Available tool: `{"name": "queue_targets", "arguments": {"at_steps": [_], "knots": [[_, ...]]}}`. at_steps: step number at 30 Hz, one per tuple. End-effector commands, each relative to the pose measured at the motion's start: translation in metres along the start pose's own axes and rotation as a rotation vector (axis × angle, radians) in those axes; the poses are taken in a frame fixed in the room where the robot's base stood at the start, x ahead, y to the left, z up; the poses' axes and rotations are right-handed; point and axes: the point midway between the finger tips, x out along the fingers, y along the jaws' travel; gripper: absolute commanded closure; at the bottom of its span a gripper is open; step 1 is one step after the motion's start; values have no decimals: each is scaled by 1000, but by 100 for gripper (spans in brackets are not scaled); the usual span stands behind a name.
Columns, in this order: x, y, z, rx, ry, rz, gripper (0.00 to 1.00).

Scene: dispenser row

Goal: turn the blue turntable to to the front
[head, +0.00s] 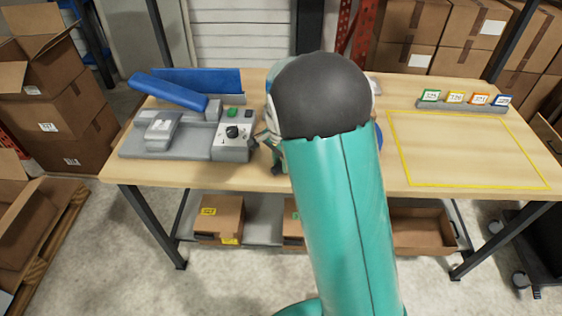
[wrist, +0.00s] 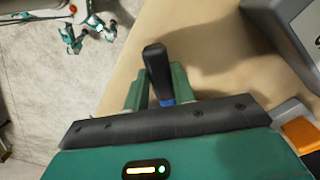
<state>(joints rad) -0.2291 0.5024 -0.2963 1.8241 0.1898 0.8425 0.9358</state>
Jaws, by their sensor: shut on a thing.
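In the wrist view my gripper (wrist: 158,88) has its two green fingers on either side of a black handle (wrist: 156,65), shut on it. A small blue part shows at the handle's lower end, between the fingers. In the head view a sliver of a blue thing (head: 379,136), perhaps the turntable, shows at the right side of my arm. My arm hides the rest of it, so I cannot tell which way it faces. My gripper shows only partly in the head view, at the left of my arm, low over the wooden table (head: 300,182).
A grey machine (head: 190,143) with a blue lid and a control panel stands left of my gripper. A yellow outlined area (head: 465,150) on the right of the table is empty. Several coloured label cards (head: 455,98) stand behind it. Cardboard boxes (head: 218,217) sit on the lower shelf.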

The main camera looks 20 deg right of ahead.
Motion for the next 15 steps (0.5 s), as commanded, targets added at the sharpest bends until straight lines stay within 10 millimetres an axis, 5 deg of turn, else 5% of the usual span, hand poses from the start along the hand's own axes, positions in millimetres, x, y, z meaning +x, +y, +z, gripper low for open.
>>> {"name": "queue_targets", "arguments": {"at_steps": [15], "knots": [[0, 21, -1, -81, -1, 0, 100]]}}
